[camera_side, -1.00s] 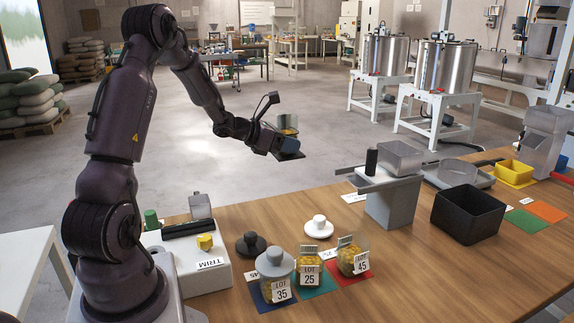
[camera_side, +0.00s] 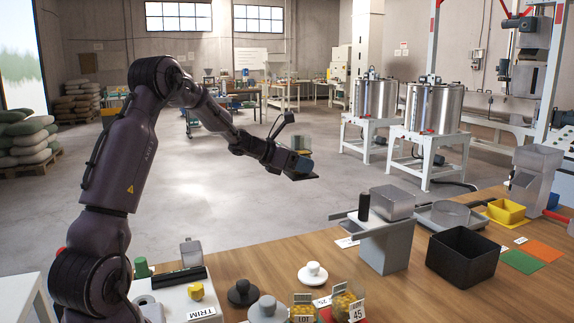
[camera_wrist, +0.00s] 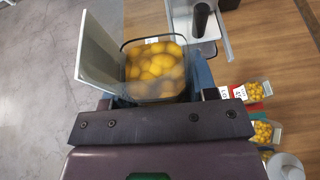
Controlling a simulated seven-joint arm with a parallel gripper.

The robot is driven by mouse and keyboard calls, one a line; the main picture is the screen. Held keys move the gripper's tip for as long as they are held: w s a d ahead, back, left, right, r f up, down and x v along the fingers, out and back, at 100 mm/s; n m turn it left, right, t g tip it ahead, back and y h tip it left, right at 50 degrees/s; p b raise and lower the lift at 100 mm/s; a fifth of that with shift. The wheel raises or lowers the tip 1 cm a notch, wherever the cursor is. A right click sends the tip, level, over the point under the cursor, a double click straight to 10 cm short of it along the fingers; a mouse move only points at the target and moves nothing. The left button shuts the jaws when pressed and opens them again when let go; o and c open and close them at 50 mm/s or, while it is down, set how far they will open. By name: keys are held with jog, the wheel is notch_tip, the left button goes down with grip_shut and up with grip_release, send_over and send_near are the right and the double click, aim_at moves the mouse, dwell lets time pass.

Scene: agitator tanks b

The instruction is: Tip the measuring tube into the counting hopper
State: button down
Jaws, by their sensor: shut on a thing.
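My gripper (camera_side: 303,172) is shut on a clear container that I take to be the measuring tube (camera_side: 301,143), held in the air left of the benchtop devices. In the wrist view, the tube (camera_wrist: 156,92) holds many yellow-orange pieces, with a pale plate along its left side. The tube looks about upright. A grey stand with a clear square box (camera_side: 392,202) on top and a black knob stands on the bench, to the right of and below my gripper. A grey hopper-like unit (camera_side: 537,172) stands further right. I cannot tell which is the counting hopper.
A black bin (camera_side: 463,258) stands right of the grey stand, with a yellow tray (camera_side: 506,211) behind it. Lot jars of yellow pieces (camera_side: 346,302) and a white lid (camera_side: 312,274) are at the front. A scale (camera_side: 190,295) stands near my base.

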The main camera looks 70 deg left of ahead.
jog(key=w+d, duration=0.5)
jog(key=w, duration=0.7)
jog(key=w+d, duration=0.5)
jog(key=w, duration=0.8)
notch_tip(320, 180, down, 5)
jog(key=shift+d+r, duration=0.1)
jog(key=shift+r, duration=0.05)
jog(key=d+n, duration=0.1)
jog(key=d+r+n+h, duration=0.1)
jog(key=shift+n, duration=0.4)
jog(key=shift+h, duration=0.3)
jog(key=shift+d+r+n, duration=0.1)
jog(key=shift+d+n, duration=0.1)
jog(key=shift+n, duration=0.2)
